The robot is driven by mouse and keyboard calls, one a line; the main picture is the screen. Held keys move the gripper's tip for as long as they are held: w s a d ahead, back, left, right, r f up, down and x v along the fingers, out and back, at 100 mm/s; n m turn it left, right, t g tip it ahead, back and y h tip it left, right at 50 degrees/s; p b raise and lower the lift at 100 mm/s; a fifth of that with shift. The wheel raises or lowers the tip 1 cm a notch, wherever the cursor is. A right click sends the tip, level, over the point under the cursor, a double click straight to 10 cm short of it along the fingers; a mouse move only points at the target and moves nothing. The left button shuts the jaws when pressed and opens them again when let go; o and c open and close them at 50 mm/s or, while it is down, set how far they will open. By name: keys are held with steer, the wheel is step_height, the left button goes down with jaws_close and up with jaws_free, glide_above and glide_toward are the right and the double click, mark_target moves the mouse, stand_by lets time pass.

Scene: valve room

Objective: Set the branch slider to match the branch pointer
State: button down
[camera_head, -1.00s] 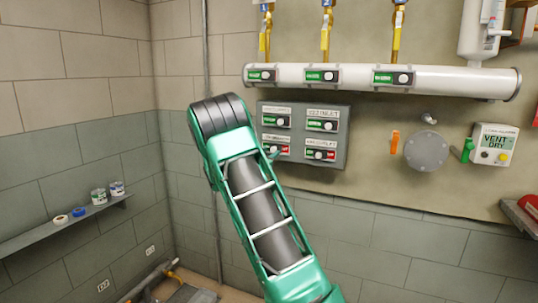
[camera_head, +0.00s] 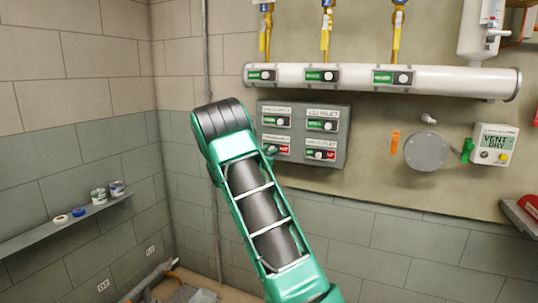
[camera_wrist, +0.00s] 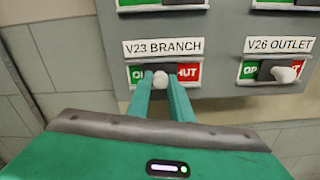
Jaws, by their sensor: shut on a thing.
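The V23 BRANCH slider (camera_wrist: 160,79) shows in the wrist view, under its white label. Its pale knob sits near the middle of the plate, with green visible to its left and red to its right. My gripper (camera_wrist: 160,86) is shut on this knob, one green finger on each side; the fingers hide part of the plate. The grey slider panel (camera_head: 296,135) is on the wall there. I cannot make out a branch pointer in either view.
The V26 OUTLET slider (camera_wrist: 285,72) is close to the right, its knob toward the red end. A white pipe (camera_head: 440,80) with several green-marked sliders runs above the panel.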

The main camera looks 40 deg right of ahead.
steer(key=shift+w+a, duration=0.3)
steer(key=shift+w, duration=0.35)
steer(key=shift+w+a, duration=0.25)
steer(key=shift+w, duration=0.35)
steer(key=c, duration=1.6)
jaws_free()
steer(key=shift+w, duration=0.1)
steer(key=shift+o, duration=0.2)
steer(key=v, duration=1)
steer(key=shift+s+a, duration=0.2)
steer(key=shift+a, duration=0.15)
steer(key=shift+f, duration=0.1)
